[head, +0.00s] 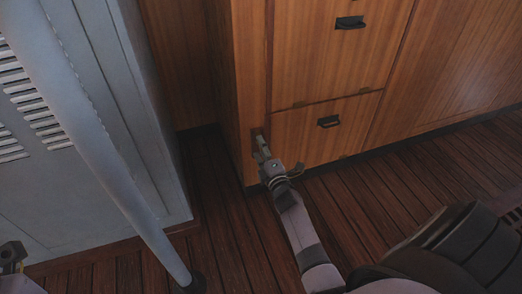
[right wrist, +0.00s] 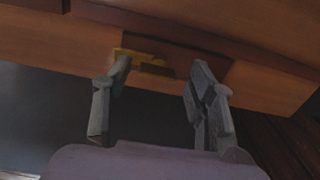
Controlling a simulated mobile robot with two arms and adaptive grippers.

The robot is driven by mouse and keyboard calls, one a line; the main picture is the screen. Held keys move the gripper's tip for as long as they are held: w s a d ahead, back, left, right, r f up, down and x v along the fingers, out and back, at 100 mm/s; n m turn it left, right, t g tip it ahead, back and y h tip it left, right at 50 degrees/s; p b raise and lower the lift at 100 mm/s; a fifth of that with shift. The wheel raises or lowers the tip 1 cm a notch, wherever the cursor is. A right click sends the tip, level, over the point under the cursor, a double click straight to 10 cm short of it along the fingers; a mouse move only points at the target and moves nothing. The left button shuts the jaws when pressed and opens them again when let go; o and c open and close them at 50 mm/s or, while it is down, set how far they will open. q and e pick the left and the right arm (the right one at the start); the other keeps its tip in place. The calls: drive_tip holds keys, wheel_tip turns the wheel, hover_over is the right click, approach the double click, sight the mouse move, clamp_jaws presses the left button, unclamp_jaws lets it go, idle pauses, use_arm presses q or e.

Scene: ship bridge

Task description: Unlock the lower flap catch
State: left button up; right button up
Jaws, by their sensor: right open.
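The lower flap (head: 312,145) is a closed wooden panel with a dark handle (head: 328,121). Its catch (head: 257,131) is on the cabinet's upright edge, left of the flap, mostly hidden in the head view by my right gripper (head: 261,143). In the right wrist view the catch (right wrist: 150,68) is a small brass piece in a darker recess. My right gripper (right wrist: 160,72) is open there, its fingers on either side of the catch; I cannot tell whether they touch it. My left gripper (head: 12,255) shows partly at the left edge, its jaws unclear.
Another wooden flap (head: 338,60) with a dark handle (head: 350,22) is above. A grey metal cabinet (head: 100,190) and a slanting grey pole (head: 105,165) stand at left. The dark plank floor (head: 225,235) is clear before the wooden cabinet.

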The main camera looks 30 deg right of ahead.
drive_tip(key=shift+s, duration=0.1)
drive_tip(key=v, duration=1.1)
drive_tip(key=shift+s, duration=0.4)
drive_tip(key=shift+a, duration=0.2)
